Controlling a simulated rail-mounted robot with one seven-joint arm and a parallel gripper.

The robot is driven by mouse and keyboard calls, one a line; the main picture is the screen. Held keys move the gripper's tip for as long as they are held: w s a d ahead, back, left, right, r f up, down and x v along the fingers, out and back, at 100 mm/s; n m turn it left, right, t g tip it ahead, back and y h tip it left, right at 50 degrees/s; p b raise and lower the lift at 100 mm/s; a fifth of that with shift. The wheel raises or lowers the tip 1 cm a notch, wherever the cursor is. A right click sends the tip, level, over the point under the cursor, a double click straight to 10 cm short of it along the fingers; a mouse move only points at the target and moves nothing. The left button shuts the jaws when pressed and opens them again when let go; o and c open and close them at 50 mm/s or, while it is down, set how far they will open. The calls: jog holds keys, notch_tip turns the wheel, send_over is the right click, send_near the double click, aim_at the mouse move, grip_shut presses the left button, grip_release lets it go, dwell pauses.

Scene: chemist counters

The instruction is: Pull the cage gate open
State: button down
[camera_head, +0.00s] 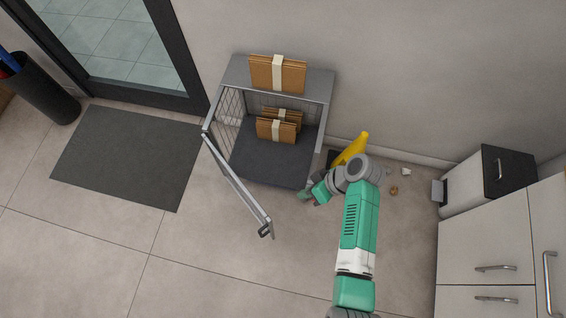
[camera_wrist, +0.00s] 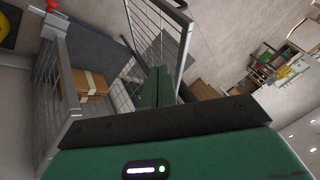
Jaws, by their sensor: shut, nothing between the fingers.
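The cage (camera_head: 272,165) is a grey box against the wall, with a mesh left side and brown parcels (camera_head: 276,130) inside. Its gate (camera_head: 236,184) stands swung out from the front left corner toward the viewer, and the front is open. The gate's free end has a dark handle (camera_head: 265,230). My gripper (camera_head: 306,195) is low by the cage's front right corner, apart from the gate's free end. In the wrist view its green fingers (camera_wrist: 160,86) are together and empty, with the mesh gate (camera_wrist: 160,30) beyond them and a parcel (camera_wrist: 90,84) at left.
A brown parcel (camera_head: 277,74) stands on the cage top. A yellow object (camera_head: 352,148) stands behind my arm, right of the cage. White cabinets (camera_head: 486,250) are at right. A dark mat (camera_head: 128,156) and a black bin (camera_head: 42,88) are at left. The floor before the gate is clear.

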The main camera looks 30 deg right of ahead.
jog(key=w+a+f+b, duration=0.3)
jog(key=a+f, duration=0.5)
jog(key=a, duration=0.1)
jog(key=shift+a+b, duration=0.15)
jog(key=shift+b, duration=0.2)
jog(key=shift+a+r, duration=0.1)
jog(key=shift+a, duration=0.05)
